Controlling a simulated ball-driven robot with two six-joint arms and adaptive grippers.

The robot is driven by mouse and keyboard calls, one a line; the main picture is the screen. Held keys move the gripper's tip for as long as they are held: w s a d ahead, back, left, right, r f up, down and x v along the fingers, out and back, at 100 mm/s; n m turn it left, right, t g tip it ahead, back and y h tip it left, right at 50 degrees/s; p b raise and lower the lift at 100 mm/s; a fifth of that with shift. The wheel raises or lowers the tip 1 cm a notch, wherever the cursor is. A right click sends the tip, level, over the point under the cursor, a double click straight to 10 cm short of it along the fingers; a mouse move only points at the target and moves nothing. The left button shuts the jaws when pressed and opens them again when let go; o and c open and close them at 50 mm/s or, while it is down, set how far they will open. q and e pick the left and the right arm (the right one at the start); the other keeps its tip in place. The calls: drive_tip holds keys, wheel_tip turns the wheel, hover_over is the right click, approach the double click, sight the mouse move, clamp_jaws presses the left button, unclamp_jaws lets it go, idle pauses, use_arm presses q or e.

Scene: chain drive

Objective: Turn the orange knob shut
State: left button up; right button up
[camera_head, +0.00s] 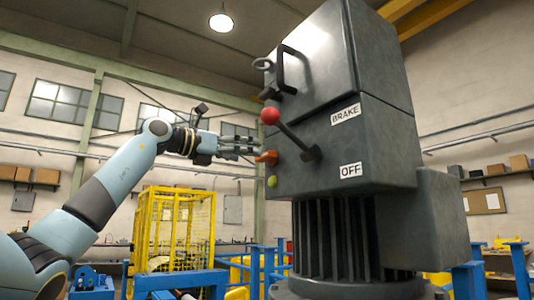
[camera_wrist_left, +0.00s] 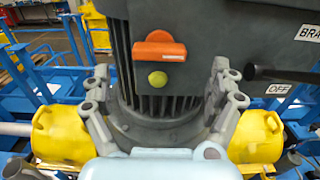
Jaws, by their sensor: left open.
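The orange knob (camera_head: 266,157) sticks out from the left face of a dark grey machine housing (camera_head: 355,130). In the left wrist view the knob (camera_wrist_left: 159,47) is a wide bar lying almost level on a round base. My left gripper (camera_head: 257,146) is in front of that face, close to the knob. In the left wrist view its two fingers (camera_wrist_left: 162,78) are spread wide and hold nothing. The knob shows above and beyond the fingertips, between them, and seems not to touch them. My right gripper is in neither view.
A yellow-green button (camera_head: 272,181) sits just below the knob. A lever with a red ball (camera_head: 270,115) juts out above it, near the BRAKE and OFF labels. A black handle (camera_head: 290,68) is higher up. Blue rails (camera_head: 262,270) and a yellow cage (camera_head: 172,225) stand beyond.

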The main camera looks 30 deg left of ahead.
sight(265, 160)
use_arm(q)
drive_tip(key=p+x, duration=0.2)
drive_tip(key=x, duration=0.4)
drive_tip(key=shift+w+d, duration=0.15)
drive_tip(key=shift+w, duration=0.3)
drive_tip(key=shift+f, duration=0.1)
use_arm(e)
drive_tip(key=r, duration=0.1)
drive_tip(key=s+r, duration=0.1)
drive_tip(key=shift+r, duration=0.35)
use_arm(q)
drive_tip(key=shift+c, duration=0.2)
drive_tip(key=c, duration=1.1)
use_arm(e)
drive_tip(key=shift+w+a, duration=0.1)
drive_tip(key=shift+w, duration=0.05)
